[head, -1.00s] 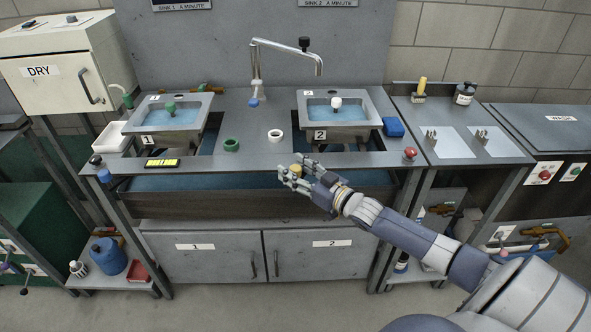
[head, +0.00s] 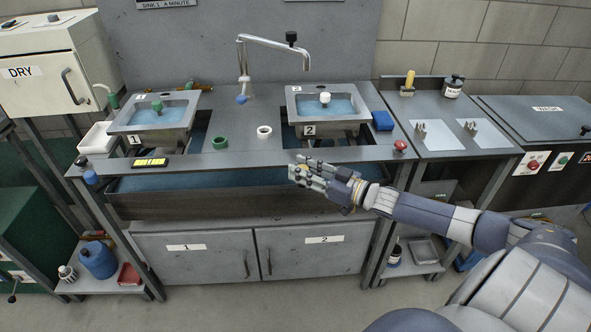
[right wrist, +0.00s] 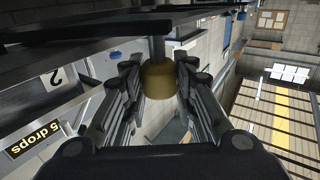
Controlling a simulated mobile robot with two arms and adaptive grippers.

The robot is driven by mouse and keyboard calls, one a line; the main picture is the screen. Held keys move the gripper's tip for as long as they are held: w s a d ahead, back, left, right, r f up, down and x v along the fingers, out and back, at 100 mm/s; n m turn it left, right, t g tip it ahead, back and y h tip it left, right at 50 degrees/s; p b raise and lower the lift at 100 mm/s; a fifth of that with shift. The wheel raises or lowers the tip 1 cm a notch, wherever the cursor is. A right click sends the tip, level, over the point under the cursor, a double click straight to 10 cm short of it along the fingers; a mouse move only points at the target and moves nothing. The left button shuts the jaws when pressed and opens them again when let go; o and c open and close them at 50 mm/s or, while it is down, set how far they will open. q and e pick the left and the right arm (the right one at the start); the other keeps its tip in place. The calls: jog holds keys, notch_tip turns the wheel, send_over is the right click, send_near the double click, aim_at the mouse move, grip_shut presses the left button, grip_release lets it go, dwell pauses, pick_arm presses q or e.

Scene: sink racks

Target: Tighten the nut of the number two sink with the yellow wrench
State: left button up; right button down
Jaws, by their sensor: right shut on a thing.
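My right gripper (head: 297,169) is in front of the counter's front edge, below sink two (head: 325,103). It is shut on a yellow-brown cylinder (right wrist: 159,80) with a grey shaft running up from it in the right wrist view. I cannot tell from the picture whether this is the yellow wrench's handle. The fingers hide much of it in the head view. Sink two is set in the counter's right side, marked 2, with blue water and a white-topped plug. I cannot make out its nut. My left gripper is not in view.
Sink one (head: 157,111), a tap (head: 270,42), a green ring (head: 220,143) and a white ring (head: 264,132) are on the counter. A blue block (head: 382,121) and a red knob (head: 400,146) sit at right. A yellow upright handle (head: 409,83) stands on the side table.

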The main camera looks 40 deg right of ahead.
jog(key=c, duration=1.3)
grip_release()
jog(key=shift+v, duration=6)
